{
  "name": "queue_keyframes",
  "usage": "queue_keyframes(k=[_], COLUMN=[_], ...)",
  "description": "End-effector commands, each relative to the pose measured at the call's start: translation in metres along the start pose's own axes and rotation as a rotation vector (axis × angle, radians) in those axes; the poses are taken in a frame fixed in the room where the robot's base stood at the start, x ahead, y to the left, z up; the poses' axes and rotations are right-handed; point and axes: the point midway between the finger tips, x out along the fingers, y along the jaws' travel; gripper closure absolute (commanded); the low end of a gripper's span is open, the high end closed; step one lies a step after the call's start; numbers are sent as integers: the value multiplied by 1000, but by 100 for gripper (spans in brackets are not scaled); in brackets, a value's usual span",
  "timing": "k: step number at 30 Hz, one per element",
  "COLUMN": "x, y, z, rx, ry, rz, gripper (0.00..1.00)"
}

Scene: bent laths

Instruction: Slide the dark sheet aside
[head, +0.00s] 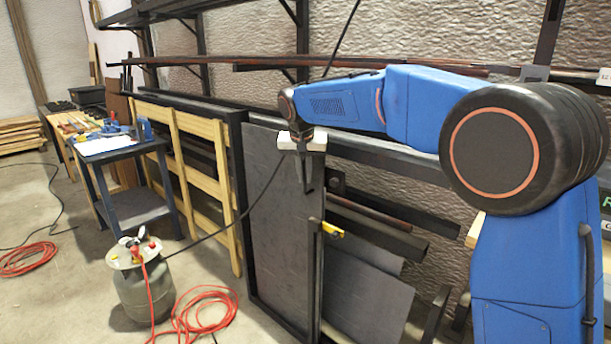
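The dark sheet (272,225) is a tall, dark grey panel standing upright in the middle of the head view, with a black frame along its left side and bottom. My gripper (306,186) hangs with its dark fingers pointing down, in front of the sheet's upper right part in the picture. The fingers are small and dark against the sheet. I cannot tell whether they touch it or how far apart they are. A dark upright bar (317,270) runs along the sheet's right edge.
Right of the sheet are grey panels (370,305), dark bars (380,230) and a yellow item (333,230). Left are a wooden lattice (200,150), a blue-black cart (130,180) and a grey canister (143,285). Red hose (205,300) lies on the floor; a dark cable crosses the sheet.

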Motion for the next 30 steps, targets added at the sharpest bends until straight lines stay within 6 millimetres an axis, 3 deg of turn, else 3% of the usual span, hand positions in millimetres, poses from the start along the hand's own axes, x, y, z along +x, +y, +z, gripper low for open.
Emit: queue_keyframes(k=[1,2,14,20,30], x=[0,0,-6,-34,-102], y=[0,0,0,0,-1], z=[0,0,0,0,0], rx=[0,0,0,0,-1], ry=[1,1,1,2,2], rz=[-1,-1,0,-2,-2], gripper=[79,72,72,72,72])
